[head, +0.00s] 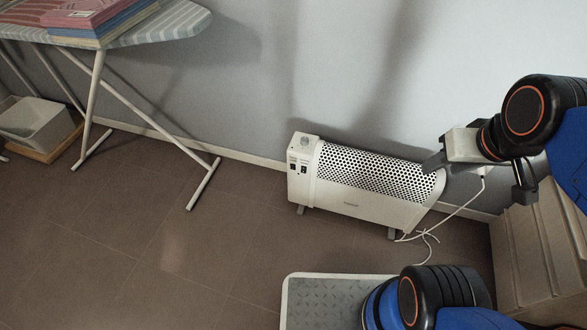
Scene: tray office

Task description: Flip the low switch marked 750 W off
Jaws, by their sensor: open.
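A white convector heater (345,205) stands on the floor against the wall, with a perforated top grille. Its left end panel carries two small dark switches side by side, a left switch (292,167) and a right switch (304,169), with a round dial (305,141) on top. The switch markings are too small to read, so I cannot tell which is 750 W or how either is set. My gripper (432,163) is open, in front of the heater's right end as seen here, well to the right of the switches. I see nothing between its fingers.
A white cord (447,219) runs from the heater's right side to the floor. A beige slatted unit (530,255) stands at right. Floor before the switches is clear.

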